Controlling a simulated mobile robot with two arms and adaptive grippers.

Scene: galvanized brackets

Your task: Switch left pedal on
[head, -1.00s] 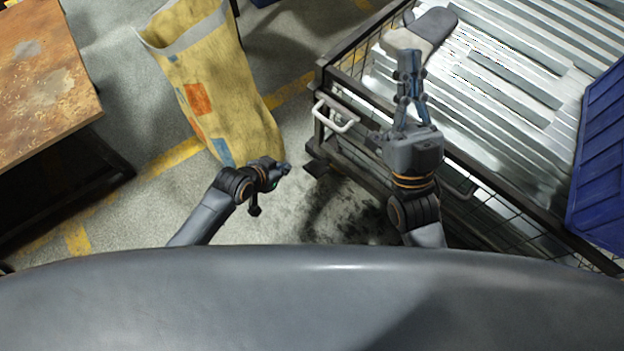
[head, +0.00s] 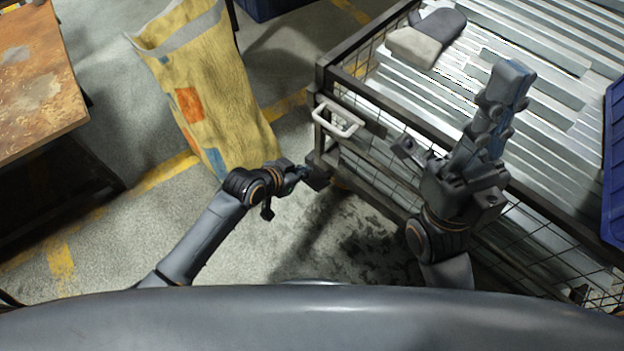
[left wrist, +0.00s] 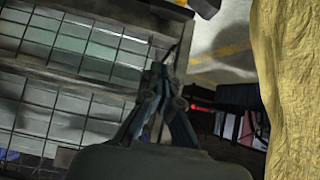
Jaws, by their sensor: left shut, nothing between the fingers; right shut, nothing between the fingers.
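The wire-mesh cart (head: 355,85) holds galvanized brackets (head: 540,100). My right gripper (head: 510,80) is shut and empty, appearing over the brackets. No pedal shows clearly, so its on or off state cannot be told.
A white handle (head: 337,116) is on the cart's left end. Grey blocks (head: 425,40) lie on the brackets. A yellow sack (head: 215,90) stands left of the cart and a worn table (head: 40,100) farther left. A blue bin (head: 615,165) is at the right. Floor between sack and cart is open.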

